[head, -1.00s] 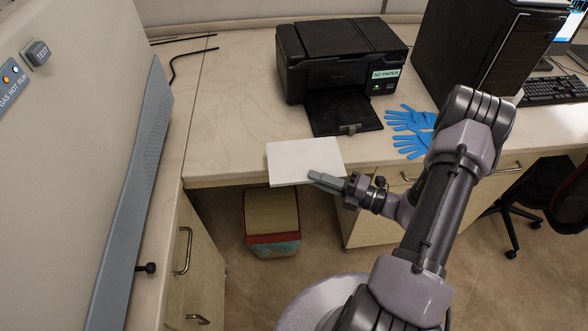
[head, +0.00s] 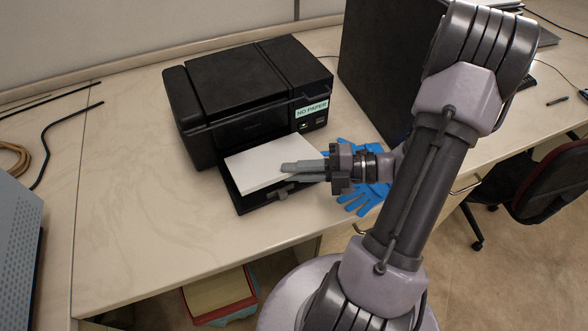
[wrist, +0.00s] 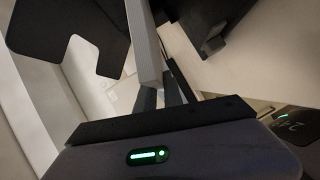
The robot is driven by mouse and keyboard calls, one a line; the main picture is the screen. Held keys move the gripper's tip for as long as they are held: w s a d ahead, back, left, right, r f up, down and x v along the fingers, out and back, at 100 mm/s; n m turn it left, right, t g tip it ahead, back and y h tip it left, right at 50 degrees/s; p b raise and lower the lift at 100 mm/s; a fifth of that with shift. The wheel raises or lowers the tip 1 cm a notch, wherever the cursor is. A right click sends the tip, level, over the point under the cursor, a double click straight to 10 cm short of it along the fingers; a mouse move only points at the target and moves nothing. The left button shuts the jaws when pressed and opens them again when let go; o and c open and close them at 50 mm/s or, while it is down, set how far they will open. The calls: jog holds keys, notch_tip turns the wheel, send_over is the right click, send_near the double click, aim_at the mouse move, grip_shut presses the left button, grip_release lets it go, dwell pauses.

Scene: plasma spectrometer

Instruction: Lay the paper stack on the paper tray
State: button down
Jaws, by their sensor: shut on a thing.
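The white paper stack (head: 262,165) is at the front of the black printer (head: 245,85), over its dark paper tray (head: 243,204). The tray's front and left edges show around the stack. Whether the stack touches the tray or hangs just above it, I cannot tell. My gripper (head: 290,167) is shut on the stack's right side, reaching in from the right. In the wrist view, the finger parts (wrist: 160,95) show near a pale edge, and the hold itself is unclear.
Blue gloves (head: 362,197) lie right of the tray, partly under my arm. A black computer case (head: 385,75) stands behind them. Black cables (head: 55,130) lie at the left. The desk left of the printer (head: 125,190) is clear. A bin (head: 220,295) stands below.

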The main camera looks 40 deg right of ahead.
jog(key=w+f+b, duration=0.1)
jog(key=f+b, duration=0.1)
jog(key=w+f+b, duration=0.2)
jog(key=shift+w+d, duration=0.1)
jog(key=shift+d, duration=0.1)
jog(key=shift+w+d+f, duration=0.25)
jog(key=shift+w+f, duration=0.75)
jog(key=c, duration=1.4)
grip_release()
jog(key=p+v, duration=0.5)
jog(key=v, duration=1.2)
jog(key=shift+s+d, duration=0.1)
jog(key=shift+s, duration=0.1)
